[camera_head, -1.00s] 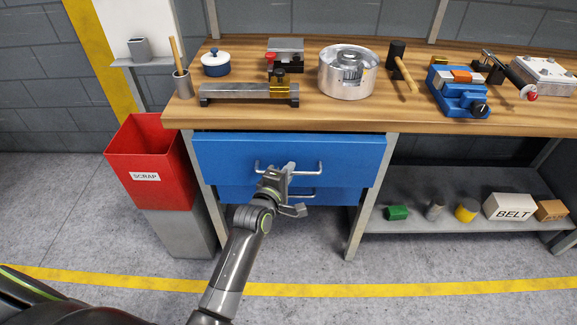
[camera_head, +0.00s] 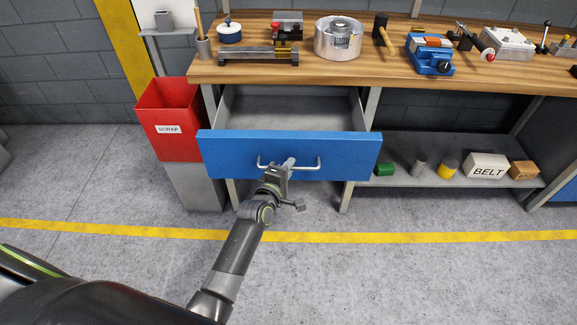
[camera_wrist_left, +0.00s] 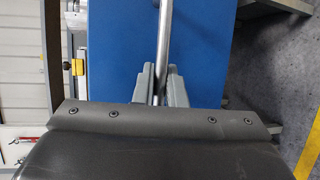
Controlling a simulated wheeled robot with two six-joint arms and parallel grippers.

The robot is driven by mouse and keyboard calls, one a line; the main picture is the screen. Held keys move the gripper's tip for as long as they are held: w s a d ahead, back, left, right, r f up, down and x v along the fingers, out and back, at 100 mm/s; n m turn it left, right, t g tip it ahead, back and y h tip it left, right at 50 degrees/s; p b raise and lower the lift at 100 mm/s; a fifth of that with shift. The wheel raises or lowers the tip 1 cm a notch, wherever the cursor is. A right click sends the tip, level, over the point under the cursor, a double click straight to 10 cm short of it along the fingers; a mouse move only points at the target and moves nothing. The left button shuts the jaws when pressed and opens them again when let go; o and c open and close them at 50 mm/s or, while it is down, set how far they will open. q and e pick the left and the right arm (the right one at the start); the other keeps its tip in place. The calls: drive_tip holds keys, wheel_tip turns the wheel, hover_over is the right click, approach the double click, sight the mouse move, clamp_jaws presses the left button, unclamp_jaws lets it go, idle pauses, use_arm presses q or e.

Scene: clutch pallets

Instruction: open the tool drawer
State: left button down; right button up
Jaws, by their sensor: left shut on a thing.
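The blue tool drawer (camera_head: 225,157) stands pulled out from under the wooden workbench (camera_head: 300,69) in the head view, with its grey inside (camera_head: 290,110) showing empty where it is visible. Its silver bar handle (camera_head: 308,165) runs across the front. My left gripper (camera_head: 288,168) is shut on the handle near its middle. In the left wrist view the handle bar (camera_wrist_left: 164,50) passes between the two grey fingers (camera_wrist_left: 160,84), with the blue drawer front (camera_wrist_left: 120,50) behind. My right gripper is not in view.
A red scrap bin (camera_head: 170,118) stands left of the drawer. A lower shelf (camera_head: 400,178) at the right holds a green block, cylinders and a belt box (camera_head: 487,166). The bench top holds a pot, a mallet and a blue vise (camera_head: 430,57). Floor in front is clear.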

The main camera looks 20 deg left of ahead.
use_arm(q)
drive_tip(key=shift+s, duration=0.15)
drive_tip(key=c, duration=1.5)
unclamp_jaws()
drive_tip(key=shift+d, duration=0.1)
drive_tip(key=b+v, duration=0.2)
drive_tip(key=v, duration=1.5)
drive_tip(key=shift+s, duration=0.2)
